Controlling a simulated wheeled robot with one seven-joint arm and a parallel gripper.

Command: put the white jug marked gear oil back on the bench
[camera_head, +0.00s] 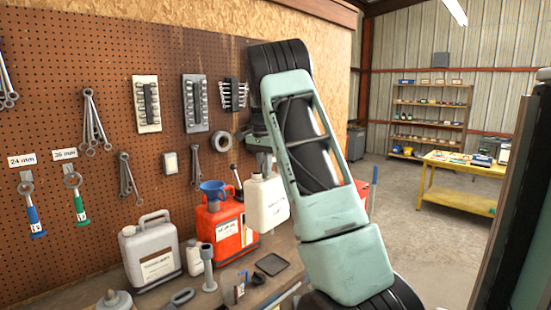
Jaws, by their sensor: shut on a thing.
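The white jug (266,205) hangs upright below my gripper (264,166), to the right of the red can. The bench (212,301) runs along the pegboard wall. The jug's base is close to the bench's far right part, and I cannot tell whether it touches. My arm covers the right side of the bench.
A red can (226,232) with a blue funnel (214,190) stands just left of the jug. A grey jug (151,256), a small white bottle (194,257), a grey funnel-like part (208,266) and a dark tray (272,264) are on the bench. Wrenches hang on the pegboard (60,115).

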